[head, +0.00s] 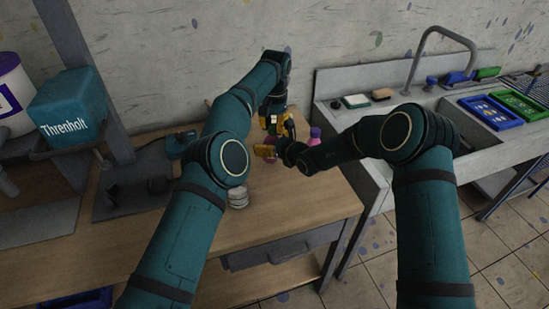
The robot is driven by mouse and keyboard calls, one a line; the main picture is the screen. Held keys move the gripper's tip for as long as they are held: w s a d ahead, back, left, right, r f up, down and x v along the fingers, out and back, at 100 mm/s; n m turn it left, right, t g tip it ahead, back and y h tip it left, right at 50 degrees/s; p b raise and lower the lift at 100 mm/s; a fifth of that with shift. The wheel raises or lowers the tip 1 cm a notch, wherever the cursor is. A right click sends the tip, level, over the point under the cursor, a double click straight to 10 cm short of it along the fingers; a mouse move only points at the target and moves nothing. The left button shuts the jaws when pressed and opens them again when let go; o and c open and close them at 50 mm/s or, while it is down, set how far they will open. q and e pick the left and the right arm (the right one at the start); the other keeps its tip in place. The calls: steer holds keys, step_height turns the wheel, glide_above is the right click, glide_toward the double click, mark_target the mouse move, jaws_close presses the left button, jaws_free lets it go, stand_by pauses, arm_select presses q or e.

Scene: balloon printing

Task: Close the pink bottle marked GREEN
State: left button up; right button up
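My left gripper (277,123), with yellow fingers, points down over the back right part of the wooden table. My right gripper (265,151) reaches in from the right, just below the left one. Small patches of pink (271,141) show between and behind the two grippers, probably a bottle mostly hidden by them. I cannot tell whether either gripper is shut on it. Another pink bottle (315,136) stands just to the right, partly behind my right arm. No GREEN marking is readable, and I cannot tell which bottle bears it.
The wooden table (200,245) carries a stack of pale discs (238,197) and a dark machine (130,190). A teal Threnholt box (70,108) is at the left. A sink (470,130) with trays stands right. The table's front is mostly clear.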

arm_select(q)
steer(key=r, duration=0.4)
steer(key=shift+d, duration=0.35)
arm_select(e)
steer(key=shift+g+h, duration=0.3)
steer(key=shift+g, duration=0.2)
steer(key=f, duration=0.1)
steer(key=s+d+f, duration=0.1)
steer(key=f, duration=0.2)
steer(key=shift+s+d+f, duration=0.25)
steer(key=shift+s+d, duration=0.05)
steer(key=shift+d, duration=0.05)
arm_select(q)
steer(key=shift+a+f, duration=0.2)
steer(key=shift+f, duration=0.1)
arm_select(e)
steer(key=s+d+r+t, duration=0.1)
steer(key=s+d+r, duration=0.4)
steer(key=s+r, duration=0.2)
steer(key=shift+s+d+r, duration=0.15)
steer(key=shift+s+r, duration=0.15)
steer(key=shift+r, duration=0.3)
